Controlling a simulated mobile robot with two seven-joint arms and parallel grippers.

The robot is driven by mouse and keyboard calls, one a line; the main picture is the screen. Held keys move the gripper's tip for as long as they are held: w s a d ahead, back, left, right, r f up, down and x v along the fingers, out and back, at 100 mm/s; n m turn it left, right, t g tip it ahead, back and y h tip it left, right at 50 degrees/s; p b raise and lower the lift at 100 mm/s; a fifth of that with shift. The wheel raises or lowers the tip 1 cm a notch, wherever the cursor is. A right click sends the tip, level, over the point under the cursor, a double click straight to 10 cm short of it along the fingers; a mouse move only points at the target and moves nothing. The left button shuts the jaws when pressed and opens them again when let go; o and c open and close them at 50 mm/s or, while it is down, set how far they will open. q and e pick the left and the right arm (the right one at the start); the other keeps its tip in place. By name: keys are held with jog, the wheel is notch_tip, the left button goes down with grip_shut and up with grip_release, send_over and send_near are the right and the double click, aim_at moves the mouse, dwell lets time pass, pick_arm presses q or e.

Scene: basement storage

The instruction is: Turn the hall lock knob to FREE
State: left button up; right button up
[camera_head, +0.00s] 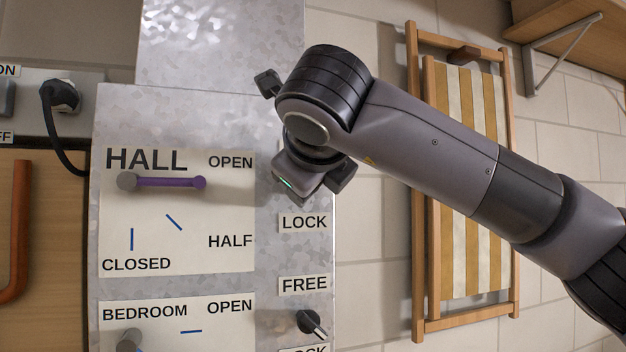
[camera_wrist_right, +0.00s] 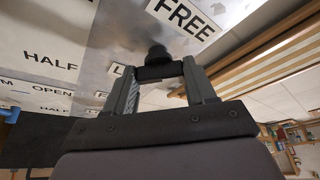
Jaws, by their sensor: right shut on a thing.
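The hall lock knob (camera_wrist_right: 157,54) is dark and round in the right wrist view, near a white FREE label (camera_wrist_right: 184,15). My right gripper (camera_wrist_right: 158,74) is shut on it, and the fingers hide much of the knob. A second label, showing only an L (camera_wrist_right: 118,69), is partly covered by a finger. In the head view my right gripper (camera_head: 308,178) is at the panel above the LOCK label (camera_head: 304,222) and hides the knob, so its pointing direction cannot be told. My left gripper is not in view.
The purple hall lever (camera_head: 165,181) lies level, toward OPEN. Below are a bedroom lever (camera_head: 130,340) and another dark knob (camera_head: 309,322) beneath a FREE label (camera_head: 304,284). A plug with a black cable (camera_head: 62,95) is at left. A folded striped chair (camera_head: 465,190) leans on the wall.

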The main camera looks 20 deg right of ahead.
dwell(0.3)
jog(key=o, duration=1)
jog(key=shift+o, duration=0.2)
jog(key=b+v, duration=0.1)
jog(key=v, duration=0.6)
jog(key=shift+b, duration=0.3)
jog(key=shift+s+a, duration=0.1)
